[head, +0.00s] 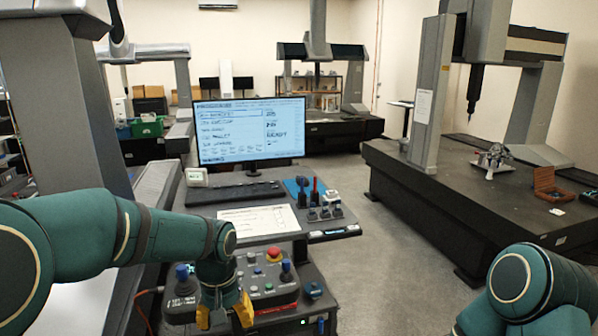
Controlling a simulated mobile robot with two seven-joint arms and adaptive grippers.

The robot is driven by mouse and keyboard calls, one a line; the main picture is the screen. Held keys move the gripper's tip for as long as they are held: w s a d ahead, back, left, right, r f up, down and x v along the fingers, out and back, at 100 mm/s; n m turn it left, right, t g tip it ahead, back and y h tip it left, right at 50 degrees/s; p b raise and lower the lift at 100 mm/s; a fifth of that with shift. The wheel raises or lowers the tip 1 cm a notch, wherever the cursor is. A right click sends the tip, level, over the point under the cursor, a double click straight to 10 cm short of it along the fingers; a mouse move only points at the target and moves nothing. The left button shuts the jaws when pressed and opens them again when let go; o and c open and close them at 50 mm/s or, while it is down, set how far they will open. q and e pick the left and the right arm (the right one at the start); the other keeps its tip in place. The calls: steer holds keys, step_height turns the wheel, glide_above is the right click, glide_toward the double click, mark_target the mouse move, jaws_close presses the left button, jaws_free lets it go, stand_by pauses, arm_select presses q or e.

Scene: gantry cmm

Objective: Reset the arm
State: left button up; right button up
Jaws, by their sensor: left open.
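My left arm comes in from the left, and its gripper (224,316) with yellow fingertips points down at the bottom of the head view. The gripper is open, with nothing visible between the fingers. It is in front of a control panel (260,289) with a red emergency button (274,253), blue-topped joysticks and several small buttons. I cannot tell whether the fingers touch the panel. My right arm shows only as a green link at the lower right; its gripper is out of view.
A desk holds a monitor (249,131), a black keyboard (235,192), a paper sheet (258,221) and a small tool rack (325,209). A large measuring machine's dark table (450,200) stands at the right. The grey floor (385,255) between is clear.

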arm_select(q)
step_height(320, 180, down, 21)
steer(key=s+d+h+b, duration=0.2)
steer(key=s+b, duration=0.1)
steer(key=s+d+f+n+t+h+b, duration=0.1)
steer(key=s+f+b, duration=0.3)
steer(key=s+f, duration=0.7)
step_height(320, 180, down, 4)
steer(key=shift+d+f+t+h+b, duration=0.2)
steer(key=shift+d+t+h+b, duration=0.15)
steer(key=shift+d, duration=0.3)
arm_select(e)
step_height(320, 180, down, 9)
steer(key=shift+w+a, duration=0.15)
steer(key=shift+a, duration=0.1)
arm_select(q)
steer(key=shift+s, duration=0.1)
